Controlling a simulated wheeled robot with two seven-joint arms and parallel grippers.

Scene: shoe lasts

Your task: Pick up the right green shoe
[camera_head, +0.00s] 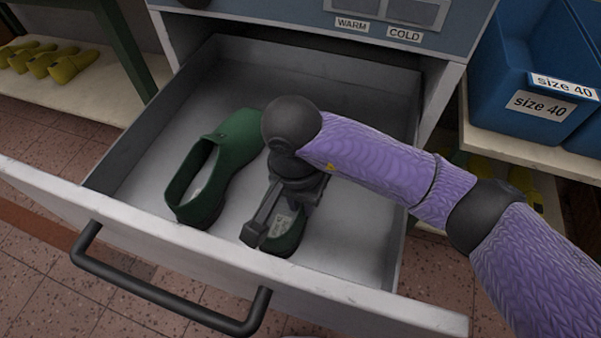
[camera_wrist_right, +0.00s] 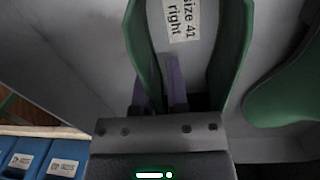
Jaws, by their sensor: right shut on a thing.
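The right green shoe (camera_head: 291,240) is in the open drawer, mostly hidden under my right gripper (camera_head: 268,215) and arm in the head view. In the right wrist view the shoe (camera_wrist_right: 234,55) opens toward the camera, with a label inside reading "size 41 right". My right gripper's fingers (camera_wrist_right: 158,88) are at the shoe's near end and shut on it; the exact contact is partly hidden. The other green shoe (camera_head: 238,138) lies to the left of it in the drawer, and its edge shows in the right wrist view (camera_wrist_right: 275,95). My left gripper is not in view.
The drawer (camera_head: 335,255) is pulled out, with grey walls around the shoes and a black handle (camera_head: 170,300) in front. Blue bins (camera_head: 520,95) marked size 40 stand on a shelf at right. Yellow lasts (camera_head: 65,65) lie on a shelf at left.

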